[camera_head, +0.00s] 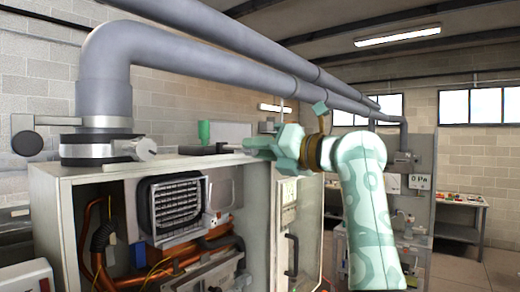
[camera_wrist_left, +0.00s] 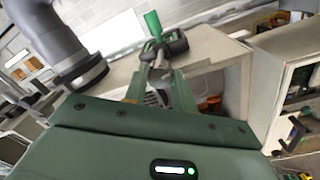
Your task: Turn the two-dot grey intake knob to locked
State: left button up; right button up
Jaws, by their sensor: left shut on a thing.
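My left gripper (camera_head: 250,146) is above the top of the open heater cabinet, shut on a small grey part of a dark fitting (camera_wrist_left: 176,43). This fitting has an upright green piece (camera_wrist_left: 152,22), which also shows in the head view (camera_head: 204,131). In the left wrist view, the gripper's fingers (camera_wrist_left: 158,72) close around that grey part. A light grey knob (camera_head: 143,148) sits on the right of the duct collar, apart from the gripper. A round dark grey knob (camera_head: 27,143) sticks out on the left. I cannot make out dots on either knob. My right gripper is not in view.
The thick grey duct (camera_head: 110,80) rises from the cabinet and bends right, above my arm. The cabinet (camera_head: 50,215) is open at the front, with copper pipes inside. A bench (camera_head: 460,232) with small items stands at the far right.

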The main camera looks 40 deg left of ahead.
pick_arm(q)
jog(key=shift+r+m, duration=0.1)
jog(key=shift+m, duration=0.3)
jog(key=o, duration=1)
jog(key=w+d+b, duration=0.2)
jog(key=d+b, duration=0.3)
jog(key=d, duration=1.1)
jog(key=shift+w+f, duration=0.2)
jog(key=shift+f, duration=0.15)
